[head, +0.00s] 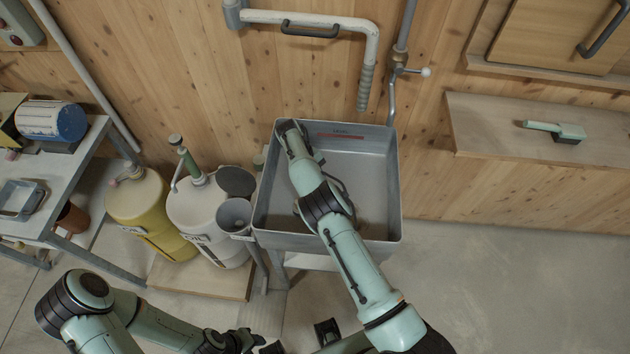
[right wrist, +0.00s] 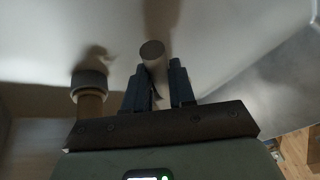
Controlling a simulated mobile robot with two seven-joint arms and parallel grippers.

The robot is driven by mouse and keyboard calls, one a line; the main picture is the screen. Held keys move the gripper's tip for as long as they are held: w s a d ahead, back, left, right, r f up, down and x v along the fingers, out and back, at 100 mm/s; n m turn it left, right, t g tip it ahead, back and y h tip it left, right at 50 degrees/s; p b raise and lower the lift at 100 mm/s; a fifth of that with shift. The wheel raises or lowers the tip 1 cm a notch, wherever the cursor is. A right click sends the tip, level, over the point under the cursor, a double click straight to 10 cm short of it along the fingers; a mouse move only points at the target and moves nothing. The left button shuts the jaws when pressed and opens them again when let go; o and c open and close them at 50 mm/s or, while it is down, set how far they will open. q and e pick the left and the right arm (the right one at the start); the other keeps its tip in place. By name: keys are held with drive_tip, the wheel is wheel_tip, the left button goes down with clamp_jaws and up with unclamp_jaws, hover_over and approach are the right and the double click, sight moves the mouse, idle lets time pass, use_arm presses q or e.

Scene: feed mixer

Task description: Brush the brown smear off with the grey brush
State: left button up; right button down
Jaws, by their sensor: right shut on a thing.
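My right arm reaches down into the grey metal tub (head: 386,165), and its hand is near the back left wall inside. In the right wrist view the dark fingers of my right gripper (right wrist: 157,88) are close together on a grey round-ended handle (right wrist: 152,50), which looks like the grey brush; its bristles are hidden. I cannot make out the brown smear clearly; a dim brownish streak (right wrist: 160,16) at the top of the right wrist view may be it or a shadow. My left gripper (head: 252,343) is low at the bottom edge, away from the tub, its fingers too small to judge.
A red level mark (head: 341,136) is on the tub's back wall. Yellow (head: 150,215) and white (head: 205,215) containers and a grey funnel (head: 234,215) stand left of the tub. A pale green tool (head: 560,130) lies on the right shelf. The floor at right is clear.

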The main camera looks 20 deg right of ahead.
drive_tip(key=shift+s+d+f+b, duration=0.1)
drive_tip(key=shift+s+d+b, duration=0.25)
drive_tip(key=shift+b, duration=0.05)
drive_tip(key=shift+s+d+f+b, duration=0.1)
drive_tip(key=shift+s+d+b, duration=0.15)
drive_tip(key=shift+d+b, duration=0.4)
use_arm(q)
drive_tip(key=f, duration=0.1)
drive_tip(key=s+f, duration=0.2)
drive_tip(key=shift+f+b, duration=0.4)
use_arm(e)
drive_tip(key=shift+s+d, duration=0.2)
use_arm(q)
drive_tip(key=shift+f, duration=0.1)
use_arm(e)
drive_tip(key=shift+d, duration=0.1)
drive_tip(key=shift+s+d+b, duration=0.45)
drive_tip(key=shift+d+b, duration=0.3)
drive_tip(key=shift+b, duration=0.1)
use_arm(q)
drive_tip(key=shift+s+f+b, duration=0.15)
drive_tip(key=shift+s+f, duration=0.05)
drive_tip(key=shift+f, duration=0.35)
drive_tip(key=shift+s+f+b, duration=0.15)
drive_tip(key=shift+f, duration=0.4)
use_arm(e)
drive_tip(key=shift+s+d+r, duration=0.3)
drive_tip(key=shift+s+d, duration=0.1)
drive_tip(key=shift+d, duration=0.35)
